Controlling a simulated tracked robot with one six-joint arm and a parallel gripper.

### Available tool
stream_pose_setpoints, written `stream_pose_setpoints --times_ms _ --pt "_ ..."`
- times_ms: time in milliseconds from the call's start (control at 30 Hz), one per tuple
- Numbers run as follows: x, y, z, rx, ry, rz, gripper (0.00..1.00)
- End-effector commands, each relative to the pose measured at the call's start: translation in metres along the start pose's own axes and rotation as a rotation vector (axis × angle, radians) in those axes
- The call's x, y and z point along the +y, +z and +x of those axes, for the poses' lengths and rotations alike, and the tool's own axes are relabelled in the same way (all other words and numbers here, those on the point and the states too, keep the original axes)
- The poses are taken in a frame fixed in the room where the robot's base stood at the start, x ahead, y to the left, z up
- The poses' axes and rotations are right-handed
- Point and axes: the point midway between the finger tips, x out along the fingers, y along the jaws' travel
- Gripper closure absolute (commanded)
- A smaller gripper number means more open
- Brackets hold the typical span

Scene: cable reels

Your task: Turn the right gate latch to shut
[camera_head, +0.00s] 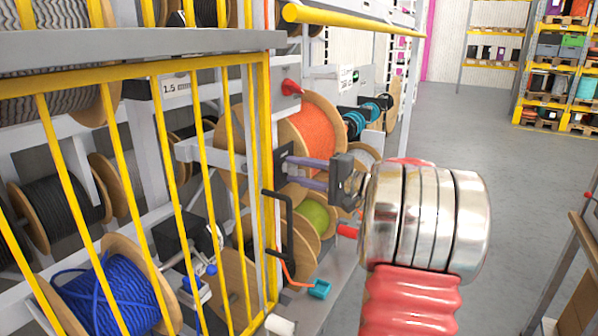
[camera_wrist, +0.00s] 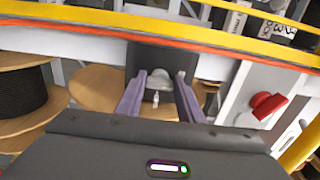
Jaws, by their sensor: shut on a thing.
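My gripper (camera_head: 292,172) reaches in from the right in the head view, its two purple-grey fingers at a dark plate on the gate's right post. The gate latch (camera_wrist: 157,80) shows in the wrist view as a grey rounded piece with a pale tip, set before the dark plate (camera_wrist: 146,59). My fingers stand on either side of it and are shut on it. In the head view the fingers hide most of the latch, so its exact angle is hard to tell. The yellow barred gate (camera_head: 262,120) stands upright at the left.
A red knob (camera_head: 291,87) sits above the plate and also shows at right in the wrist view (camera_wrist: 267,104). A black crank-like handle (camera_head: 289,222) is just below my fingers. Cable reels, one orange (camera_head: 318,132), stand behind. The aisle (camera_head: 455,130) at right is clear.

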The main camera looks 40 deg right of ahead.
Motion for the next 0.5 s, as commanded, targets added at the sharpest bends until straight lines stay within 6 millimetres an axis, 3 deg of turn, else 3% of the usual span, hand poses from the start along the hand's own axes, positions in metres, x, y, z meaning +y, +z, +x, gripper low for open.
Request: stream_pose_setpoints --times_ms 333,367,500 --pt "0.0051 0.0020 0.0003 -0.006 0.008 0.001 0.88" --pt "0.0051 0.0020 0.0003 -0.006 0.008 0.001 0.65" --pt "0.0042 0.0016 0.0003 -0.005 0.006 0.001 0.55"
